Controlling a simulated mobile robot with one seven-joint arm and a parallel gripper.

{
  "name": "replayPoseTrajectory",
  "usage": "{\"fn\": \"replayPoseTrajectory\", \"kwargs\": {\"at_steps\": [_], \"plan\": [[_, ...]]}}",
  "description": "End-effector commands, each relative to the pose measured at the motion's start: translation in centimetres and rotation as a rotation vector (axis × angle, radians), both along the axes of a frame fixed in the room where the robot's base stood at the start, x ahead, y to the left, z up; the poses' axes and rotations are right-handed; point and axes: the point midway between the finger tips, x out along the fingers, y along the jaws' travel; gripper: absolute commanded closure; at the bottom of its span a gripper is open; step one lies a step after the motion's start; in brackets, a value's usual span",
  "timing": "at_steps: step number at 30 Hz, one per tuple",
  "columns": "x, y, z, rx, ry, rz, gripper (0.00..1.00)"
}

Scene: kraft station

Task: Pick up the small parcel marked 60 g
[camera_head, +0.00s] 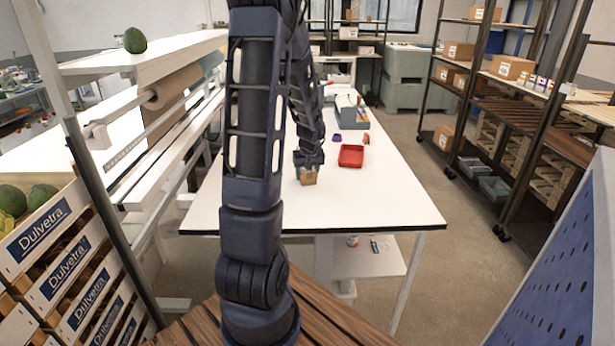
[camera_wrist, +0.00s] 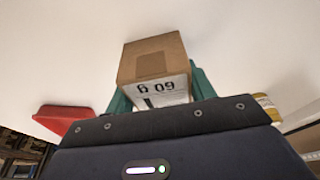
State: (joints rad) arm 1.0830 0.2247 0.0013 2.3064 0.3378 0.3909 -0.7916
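The small parcel is a brown cardboard box (camera_head: 308,177) on the white table, at the near part of the tabletop. In the wrist view the parcel (camera_wrist: 152,62) shows a white label that reads 60 g upside down. My gripper (camera_head: 308,168) is over it, pointing down. In the wrist view its two teal fingers (camera_wrist: 160,92) stand on either side of the parcel, with no clear gap on either side. Whether they press on it cannot be told. The parcel's underside is hidden, and I cannot tell if it touches the table.
A red tray (camera_head: 351,156) lies right of the parcel on the table (camera_head: 400,205). A small purple item (camera_head: 337,138) and a grey-blue machine (camera_head: 350,110) stand farther back. Crates (camera_head: 60,260) flank the left, shelves (camera_head: 500,100) the right. The table's near right is clear.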

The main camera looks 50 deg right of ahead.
Motion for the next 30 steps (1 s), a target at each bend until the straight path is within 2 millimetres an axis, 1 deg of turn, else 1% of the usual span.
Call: {"fn": "replayPoseTrajectory", "kwargs": {"at_steps": [1, 2, 10, 14, 17, 20, 30], "plan": [[0.0, 0.0, 0.0, 0.000, 0.000, 0.000, 0.65], [0.0, 0.0, 0.0, 0.000, 0.000, 0.000, 0.68], [0.0, 0.0, 0.1, -0.001, -0.001, 0.000, 0.69], [0.1, -0.1, 1.0, -0.002, -0.002, 0.000, 0.69], [0.1, -0.1, 2.4, -0.005, -0.001, 0.001, 0.69], [0.1, 0.0, 4.4, -0.005, -0.003, 0.001, 0.69], [0.1, -0.1, 13.3, -0.005, -0.004, 0.001, 0.69]]}}
